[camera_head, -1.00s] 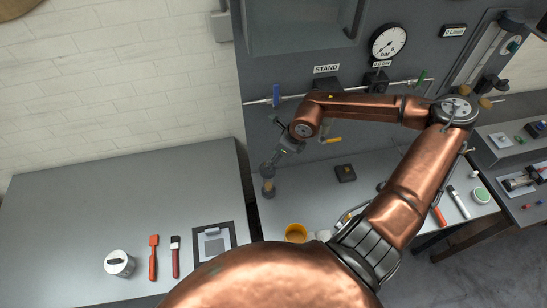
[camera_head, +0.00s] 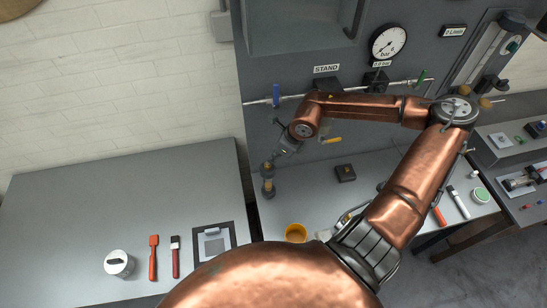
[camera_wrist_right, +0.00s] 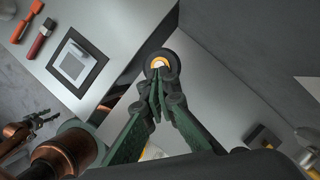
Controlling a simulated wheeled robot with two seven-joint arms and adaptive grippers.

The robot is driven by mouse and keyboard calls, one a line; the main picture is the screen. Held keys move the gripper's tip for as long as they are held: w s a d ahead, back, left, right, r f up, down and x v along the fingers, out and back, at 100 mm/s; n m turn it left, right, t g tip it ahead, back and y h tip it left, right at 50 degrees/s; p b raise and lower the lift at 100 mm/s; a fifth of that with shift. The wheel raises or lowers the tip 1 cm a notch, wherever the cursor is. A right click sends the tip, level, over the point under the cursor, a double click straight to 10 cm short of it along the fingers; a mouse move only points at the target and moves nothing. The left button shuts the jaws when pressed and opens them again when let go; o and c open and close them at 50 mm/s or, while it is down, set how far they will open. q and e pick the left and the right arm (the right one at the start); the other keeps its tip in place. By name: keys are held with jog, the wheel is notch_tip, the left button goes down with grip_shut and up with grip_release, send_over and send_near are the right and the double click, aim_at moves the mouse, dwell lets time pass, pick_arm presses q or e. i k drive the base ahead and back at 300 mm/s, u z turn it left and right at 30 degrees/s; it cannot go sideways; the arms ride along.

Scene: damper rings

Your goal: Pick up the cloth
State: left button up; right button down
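No cloth can be made out for certain. A small pale patch (camera_head: 322,236) beside the yellow cup may be it, but it is too small to tell. A flat grey square (camera_head: 214,246) lies on a dark-framed mat on the left table. My right gripper (camera_head: 268,166) is over the middle bench. In the right wrist view its fingers (camera_wrist_right: 158,84) come together at a dark round piece (camera_wrist_right: 174,59) with an orange and white centre, and seem shut on it. My left gripper (camera_wrist_right: 42,121) shows small at the wrist view's left edge; its opening is unclear.
A yellow cup (camera_head: 295,232) and a dark block (camera_head: 345,172) stand on the middle bench. My copper arm hides part of the bench.

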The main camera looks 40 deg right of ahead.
aim_at(324, 235)
jog(key=k, duration=2)
